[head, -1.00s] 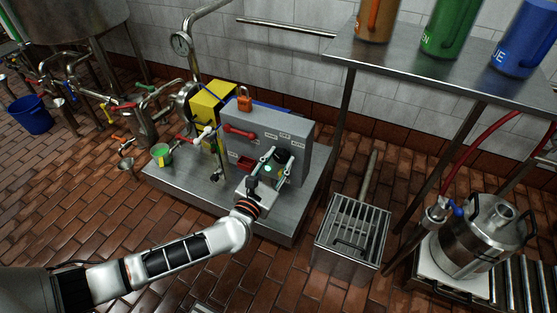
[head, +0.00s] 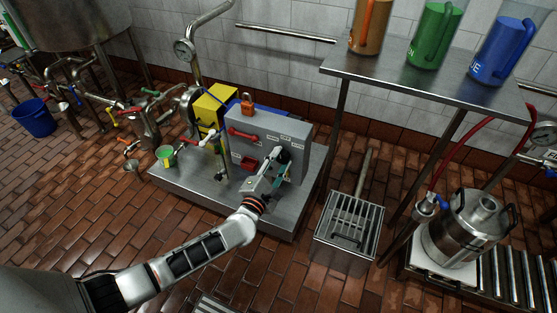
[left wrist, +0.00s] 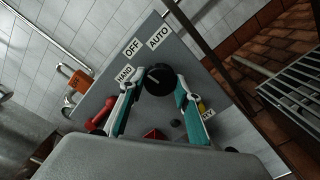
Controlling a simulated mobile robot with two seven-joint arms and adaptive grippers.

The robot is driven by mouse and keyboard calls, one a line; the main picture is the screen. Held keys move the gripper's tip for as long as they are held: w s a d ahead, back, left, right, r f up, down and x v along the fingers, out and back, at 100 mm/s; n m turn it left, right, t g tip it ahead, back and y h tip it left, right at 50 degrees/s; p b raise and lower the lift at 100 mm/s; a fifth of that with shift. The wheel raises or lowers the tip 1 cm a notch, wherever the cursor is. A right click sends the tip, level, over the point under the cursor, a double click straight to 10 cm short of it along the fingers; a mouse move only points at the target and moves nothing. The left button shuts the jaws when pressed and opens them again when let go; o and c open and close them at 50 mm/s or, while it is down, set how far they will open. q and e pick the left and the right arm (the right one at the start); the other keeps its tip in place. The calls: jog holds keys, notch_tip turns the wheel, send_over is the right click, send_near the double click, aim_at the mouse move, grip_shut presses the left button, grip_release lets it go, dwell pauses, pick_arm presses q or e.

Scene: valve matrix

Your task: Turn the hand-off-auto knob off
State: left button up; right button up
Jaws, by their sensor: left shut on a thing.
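The hand-off-auto knob (left wrist: 159,80) is a round black knob on the grey control panel (left wrist: 110,85). The labels HAND (left wrist: 125,73), OFF (left wrist: 132,47) and AUTO (left wrist: 158,38) stand around its upper side in the tilted left wrist view. Its exact pointer direction is hard to read. My left gripper (left wrist: 158,85) has one teal-padded finger on each side of the knob and is shut on it. In the head view the left gripper (head: 278,160) is at the panel's right part, and the knob (head: 285,156) is partly hidden behind it. My right gripper is not in view.
A red lever (head: 242,134), an orange padlock (head: 247,104) and a yellow box (head: 212,105) are left of the knob. The panel stands on a steel platform (head: 180,188). A grated steel box (head: 348,228) and a shelf leg stand to the right.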

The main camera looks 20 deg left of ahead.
pick_arm(q)
jog(key=shift+m, duration=0.7)
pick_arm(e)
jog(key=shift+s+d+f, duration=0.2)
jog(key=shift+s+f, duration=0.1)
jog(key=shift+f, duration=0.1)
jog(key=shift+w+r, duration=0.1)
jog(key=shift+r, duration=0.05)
pick_arm(q)
jog(key=o, duration=1.1)
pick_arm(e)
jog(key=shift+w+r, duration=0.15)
pick_arm(q)
jog(key=shift+s, duration=0.1)
jog(key=s, duration=1.2)
jog(key=shift+a, duration=0.2)
jog(key=shift+w, duration=0.1)
